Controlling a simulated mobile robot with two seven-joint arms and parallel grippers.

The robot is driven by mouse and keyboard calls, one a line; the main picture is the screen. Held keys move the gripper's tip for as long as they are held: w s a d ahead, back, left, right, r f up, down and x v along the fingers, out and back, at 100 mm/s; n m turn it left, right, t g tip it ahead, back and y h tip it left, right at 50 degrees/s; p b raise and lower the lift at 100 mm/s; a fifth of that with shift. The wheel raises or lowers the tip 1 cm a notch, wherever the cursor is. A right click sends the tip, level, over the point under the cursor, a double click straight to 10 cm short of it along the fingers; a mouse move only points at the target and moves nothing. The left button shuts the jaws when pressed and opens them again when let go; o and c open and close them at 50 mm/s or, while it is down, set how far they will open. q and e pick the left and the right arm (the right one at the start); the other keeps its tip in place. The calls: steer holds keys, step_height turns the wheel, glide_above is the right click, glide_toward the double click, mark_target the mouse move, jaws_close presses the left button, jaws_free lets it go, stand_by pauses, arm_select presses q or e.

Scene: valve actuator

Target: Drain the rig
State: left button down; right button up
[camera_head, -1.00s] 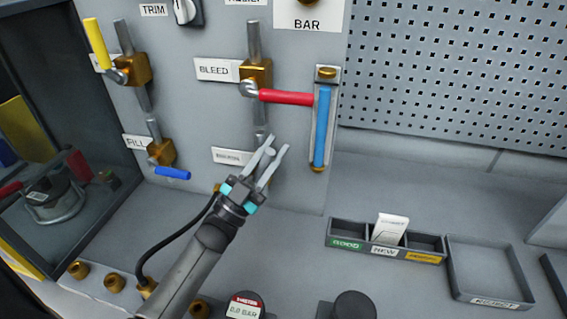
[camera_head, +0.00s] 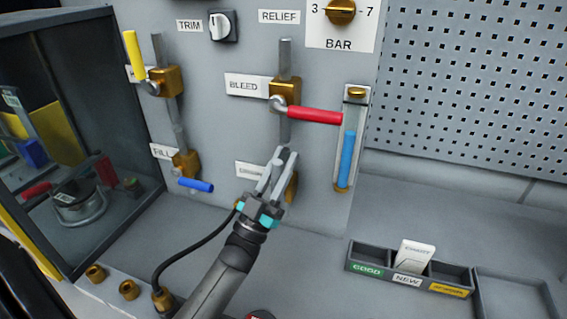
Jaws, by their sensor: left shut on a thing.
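My left gripper (camera_head: 281,162) is at the lower middle valve (camera_head: 292,188) on the grey panel, its fingers together over the handle, which they hide. Only part of the brass body shows beside the fingers. The label (camera_head: 250,170) beside it is partly covered and unreadable. Above it, the BLEED valve (camera_head: 285,93) has its red lever (camera_head: 314,115) pointing right. My right gripper is not in view.
A yellow lever (camera_head: 134,55) points up at the upper left. The TRIM knob (camera_head: 223,25) and BAR dial (camera_head: 341,11) are above. A sorting tray (camera_head: 375,268) with a white card (camera_head: 416,256) stands at the lower right. A dark-framed cabinet (camera_head: 100,225) is at left.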

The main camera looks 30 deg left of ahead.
arm_select(q)
steer(key=c, duration=0.7)
jaws_free()
steer(key=b+v, duration=0.1)
steer(key=v, duration=0.1)
steer(key=shift+s+f, duration=0.2)
steer(key=shift+f, duration=0.15)
steer(key=s, duration=0.8)
steer(key=s+a, duration=0.1)
steer(key=s, duration=0.3)
steer(key=shift+s, duration=0.2)
steer(key=shift+d, duration=0.1)
